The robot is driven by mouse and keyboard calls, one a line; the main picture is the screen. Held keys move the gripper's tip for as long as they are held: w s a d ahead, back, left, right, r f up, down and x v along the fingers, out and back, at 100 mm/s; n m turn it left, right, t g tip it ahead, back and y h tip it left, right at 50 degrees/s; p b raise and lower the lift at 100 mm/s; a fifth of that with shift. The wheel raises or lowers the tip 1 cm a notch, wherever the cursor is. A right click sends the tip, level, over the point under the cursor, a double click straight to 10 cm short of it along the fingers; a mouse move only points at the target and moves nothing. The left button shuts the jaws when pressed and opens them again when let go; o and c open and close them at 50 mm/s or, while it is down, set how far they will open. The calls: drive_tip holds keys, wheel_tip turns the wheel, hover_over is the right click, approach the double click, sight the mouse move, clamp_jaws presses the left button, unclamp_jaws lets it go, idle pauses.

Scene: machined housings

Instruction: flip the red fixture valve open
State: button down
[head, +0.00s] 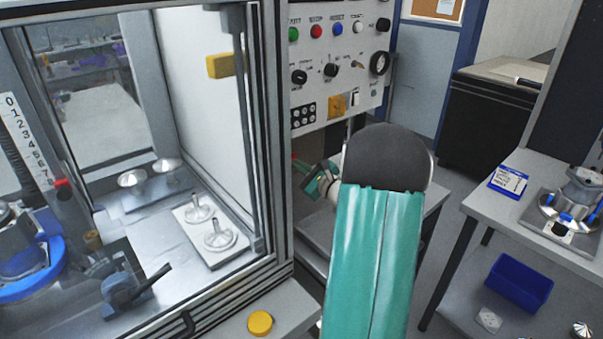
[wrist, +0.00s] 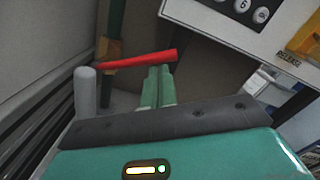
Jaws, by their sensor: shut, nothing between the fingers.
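The red valve lever (wrist: 135,60) shows in the wrist view, lying nearly level with its right end tilted slightly up. Its left end meets a brass-coloured fitting (wrist: 109,48) on a green upright pipe. My gripper (wrist: 158,74) is shut and empty, with its green fingertips just below the lever's right end. I cannot tell whether they touch it. In the head view my gripper (head: 314,187) is beside the machine frame, partly hidden by my arm.
A grey rounded post (wrist: 85,92) stands left of my fingers. The control panel (head: 335,95) hangs above my gripper. The glazed machine cabinet (head: 272,130) bounds the left side. A side table (head: 480,207) with a blue bin (head: 519,282) stands at the right.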

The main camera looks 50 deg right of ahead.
drive_tip(key=a+r+n, duration=0.5)
drive_tip(key=a+n, duration=0.1)
drive_tip(key=n, duration=0.3)
drive_tip(key=shift+w+r, duration=0.3)
drive_tip(key=shift+w, duration=0.05)
drive_tip(key=shift+a+y, duration=0.1)
drive_tip(key=shift+y, duration=0.2)
idle(0.4)
drive_tip(key=shift+s, duration=0.1)
